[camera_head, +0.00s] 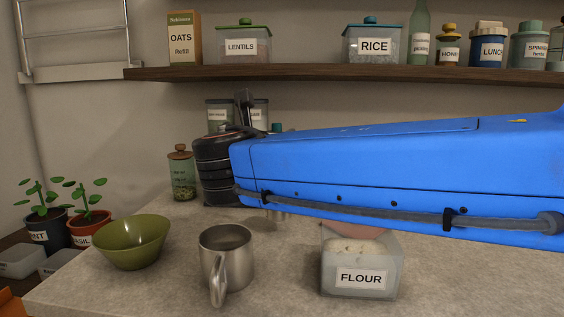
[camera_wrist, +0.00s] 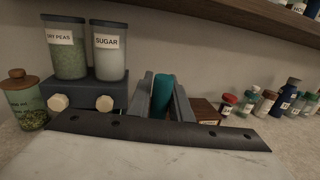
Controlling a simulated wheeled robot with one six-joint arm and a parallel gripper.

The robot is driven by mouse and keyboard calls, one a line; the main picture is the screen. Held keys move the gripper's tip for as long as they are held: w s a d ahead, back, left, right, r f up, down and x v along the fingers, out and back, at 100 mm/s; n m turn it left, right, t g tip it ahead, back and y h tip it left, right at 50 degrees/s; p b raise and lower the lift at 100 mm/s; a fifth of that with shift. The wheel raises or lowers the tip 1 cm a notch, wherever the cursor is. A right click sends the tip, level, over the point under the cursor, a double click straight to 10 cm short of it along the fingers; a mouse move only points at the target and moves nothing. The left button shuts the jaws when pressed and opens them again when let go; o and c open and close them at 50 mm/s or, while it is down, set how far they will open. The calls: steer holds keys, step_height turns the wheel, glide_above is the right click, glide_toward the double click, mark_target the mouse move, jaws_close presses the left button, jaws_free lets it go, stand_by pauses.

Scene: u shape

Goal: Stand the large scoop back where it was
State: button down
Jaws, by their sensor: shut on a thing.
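My gripper (camera_wrist: 163,98) shows in the wrist view with its two grey fingers shut around an upright teal piece, which I take to be the handle of the large scoop (camera_wrist: 162,92). The rest of the scoop is hidden behind the fingers and the dark plate of my gripper. In the head view my blue arm crosses the counter and hides the gripper and most of what it holds. The spot where the scoop stood cannot be told from these frames.
The flour container (camera_head: 361,285), a metal mug (camera_head: 227,262) and a green bowl (camera_head: 133,242) stand on the counter. A dark stand (camera_wrist: 88,95) bears the dry peas jar (camera_wrist: 66,52) and sugar jar (camera_wrist: 109,54). Spice bottles (camera_wrist: 267,103) line the right. A shelf (camera_head: 330,73) hangs above.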

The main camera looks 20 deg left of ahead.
steer(key=shift+f, duration=2.25)
steer(key=c, duration=1.6)
jaws_free()
steer(key=s, duration=1.2)
steer(key=shift+d, duration=0.3)
steer(key=shift+s, duration=0.1)
